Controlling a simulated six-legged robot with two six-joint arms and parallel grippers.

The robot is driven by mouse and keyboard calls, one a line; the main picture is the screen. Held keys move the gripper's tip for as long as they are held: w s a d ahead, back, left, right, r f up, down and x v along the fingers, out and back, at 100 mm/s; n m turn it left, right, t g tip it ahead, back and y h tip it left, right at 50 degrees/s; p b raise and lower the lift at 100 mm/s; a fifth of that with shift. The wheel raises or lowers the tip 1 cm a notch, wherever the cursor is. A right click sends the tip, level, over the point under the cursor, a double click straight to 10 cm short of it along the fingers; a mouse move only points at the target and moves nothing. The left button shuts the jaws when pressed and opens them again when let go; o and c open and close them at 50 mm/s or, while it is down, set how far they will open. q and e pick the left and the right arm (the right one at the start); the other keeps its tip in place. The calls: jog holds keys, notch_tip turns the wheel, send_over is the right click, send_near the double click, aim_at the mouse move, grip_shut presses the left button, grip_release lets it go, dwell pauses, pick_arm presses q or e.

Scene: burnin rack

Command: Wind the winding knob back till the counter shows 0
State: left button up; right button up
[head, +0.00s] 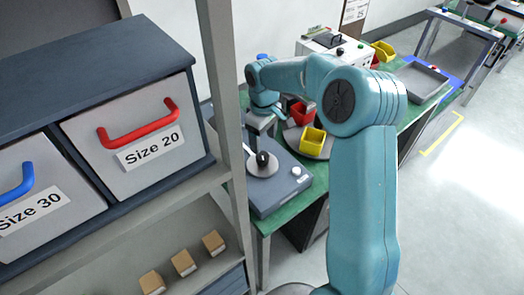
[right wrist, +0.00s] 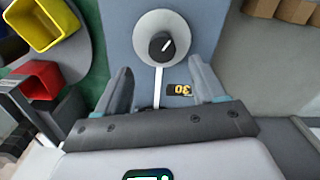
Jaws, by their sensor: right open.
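The winding knob (right wrist: 161,46) is black with a white pointer line and sits on a round white dial (right wrist: 161,22). In the head view the knob (head: 263,159) stands on top of a grey-blue box (head: 292,190). The small dark counter (right wrist: 180,90) shows yellow digits upside down in the wrist view; they look like 30. My right gripper (right wrist: 160,72) is open and empty, its fingers spread to either side just short of the knob. In the head view the right gripper (head: 260,125) is above the knob, partly hidden by its wrist. My left gripper is not in view.
Red (head: 300,113) and yellow (head: 313,141) bins stand close beside the box on the green bench (head: 320,178). A shelf post (head: 225,90) and drawers (head: 130,125) are close on the left. Floor on the right is clear.

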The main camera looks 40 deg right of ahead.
aim_at(263, 155)
jog(key=f, duration=0.3)
jog(key=f+p, duration=0.1)
jog(key=f, duration=0.1)
jog(key=shift+s+a+f, duration=0.15)
jog(key=shift+s+f, duration=0.05)
jog(key=shift+f, duration=0.2)
jog(key=shift+w+f, duration=0.1)
jog(key=shift+f, duration=0.3)
jog(key=shift+w+f, duration=0.2)
jog(key=shift+f, duration=0.05)
jog(key=shift+s+r, duration=0.15)
jog(key=shift+c, duration=0.6)
jog(key=c, duration=0.9)
